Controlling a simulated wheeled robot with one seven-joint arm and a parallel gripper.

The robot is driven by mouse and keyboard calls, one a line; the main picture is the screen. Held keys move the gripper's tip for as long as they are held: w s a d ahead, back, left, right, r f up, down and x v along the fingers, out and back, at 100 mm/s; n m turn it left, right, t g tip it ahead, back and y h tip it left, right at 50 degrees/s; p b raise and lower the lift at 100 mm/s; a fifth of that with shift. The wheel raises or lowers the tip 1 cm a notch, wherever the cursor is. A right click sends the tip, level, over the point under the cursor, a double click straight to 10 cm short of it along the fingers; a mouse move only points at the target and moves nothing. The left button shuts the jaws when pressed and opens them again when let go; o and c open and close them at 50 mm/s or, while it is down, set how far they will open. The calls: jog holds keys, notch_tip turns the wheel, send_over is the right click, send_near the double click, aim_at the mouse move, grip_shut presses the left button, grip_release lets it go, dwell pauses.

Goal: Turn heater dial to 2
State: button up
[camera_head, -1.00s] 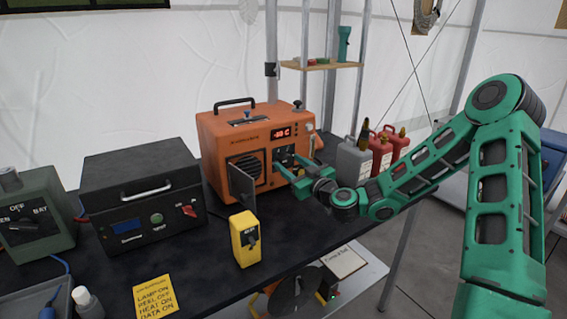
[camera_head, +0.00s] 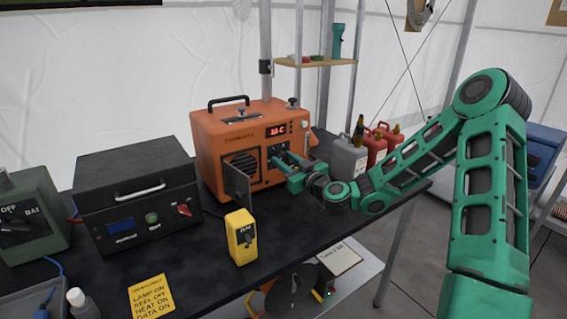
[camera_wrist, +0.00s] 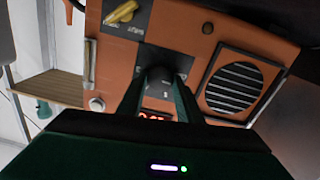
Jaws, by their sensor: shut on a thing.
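The orange heater (camera_head: 228,135) stands on the black table with a lit red display (camera_head: 276,131). My gripper (camera_head: 276,161) reaches its front from the right, at the dark control panel below the display. In the wrist view the heater (camera_wrist: 193,45) appears nearly upside down. There my gripper (camera_wrist: 162,73) has both fingers against the dark panel (camera_wrist: 166,58), shut on the heater dial. The dial is mostly hidden between the fingers, and its setting cannot be read.
An open grey flap (camera_head: 237,186) sticks out left of my gripper. A yellow switch box (camera_head: 241,238) stands in front, and a black case (camera_head: 135,195) to the left. Grey (camera_head: 347,157) and red (camera_head: 375,150) canisters stand behind my arm. A yellow knob (camera_wrist: 121,13) shows in the wrist view.

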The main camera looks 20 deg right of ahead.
jog(key=shift+m, duration=0.3)
jog(key=m, duration=0.6)
jog(key=shift+d+f, duration=0.1)
jog(key=shift+d, duration=0.05)
jog(key=m, duration=0.4)
jog(key=shift+g, duration=0.3)
jog(key=m, duration=0.3)
jog(key=shift+d+f, duration=0.1)
jog(key=shift+d, duration=0.05)
jog(key=m, duration=0.4)
jog(key=shift+f+m, duration=0.1)
jog(key=shift+m, duration=0.3)
jog(key=m, duration=0.4)
jog(key=shift+f+m, duration=0.1)
jog(key=shift+m, duration=0.2)
jog(key=shift+d, duration=0.1)
